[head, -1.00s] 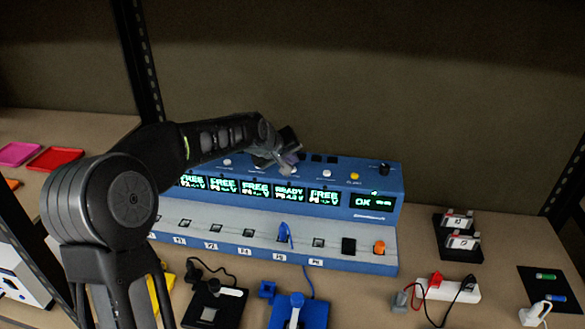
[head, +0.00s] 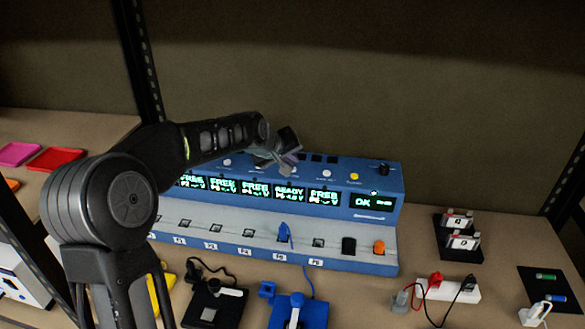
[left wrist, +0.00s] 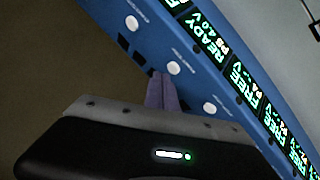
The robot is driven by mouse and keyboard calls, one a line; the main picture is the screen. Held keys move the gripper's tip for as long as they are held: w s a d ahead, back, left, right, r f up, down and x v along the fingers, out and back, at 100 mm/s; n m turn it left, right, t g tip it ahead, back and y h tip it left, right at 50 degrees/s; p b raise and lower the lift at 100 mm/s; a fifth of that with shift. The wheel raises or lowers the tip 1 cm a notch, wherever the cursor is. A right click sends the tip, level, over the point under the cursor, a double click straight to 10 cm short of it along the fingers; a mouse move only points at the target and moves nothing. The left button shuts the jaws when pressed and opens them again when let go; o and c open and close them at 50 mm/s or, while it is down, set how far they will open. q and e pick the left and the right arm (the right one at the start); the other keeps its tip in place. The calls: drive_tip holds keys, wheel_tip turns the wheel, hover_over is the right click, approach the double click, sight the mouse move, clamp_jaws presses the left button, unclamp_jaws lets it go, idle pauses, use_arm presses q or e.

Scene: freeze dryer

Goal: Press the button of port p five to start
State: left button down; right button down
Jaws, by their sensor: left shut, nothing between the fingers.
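The blue port unit (head: 352,262) stands on the bench with a row of displays and white buttons. The P5 display (head: 290,192) reads READY; it also shows in the left wrist view (left wrist: 207,37). A blue plug (head: 284,231) sits in the slot above the P5 label. My left gripper (head: 289,169) is shut and empty over the button row, above the READY display. In the left wrist view, its fingertips (left wrist: 163,77) are right beside the white button (left wrist: 174,68) in line with that display. I cannot tell whether they touch it. My right gripper is out of view.
Neighbouring white buttons (left wrist: 132,23) (left wrist: 209,107) lie close on both sides. A yellow button (head: 354,176) and black knob (head: 384,169) are on the right of the unit. Blue (head: 297,312) and black (head: 216,305) devices stand in front.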

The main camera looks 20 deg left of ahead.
use_arm(q)
drive_tip(key=shift+f, duration=0.15)
drive_tip(key=shift+f+b, duration=0.3)
drive_tip(key=shift+b, duration=0.1)
drive_tip(key=shift+f, duration=0.15)
idle(0.4)
drive_tip(key=shift+r+p, duration=0.3)
drive_tip(key=shift+r, duration=0.3)
wheel_tip(320, 180, up, 6)
drive_tip(key=p, duration=0.4)
drive_tip(key=shift+r, duration=0.15)
idle(0.9)
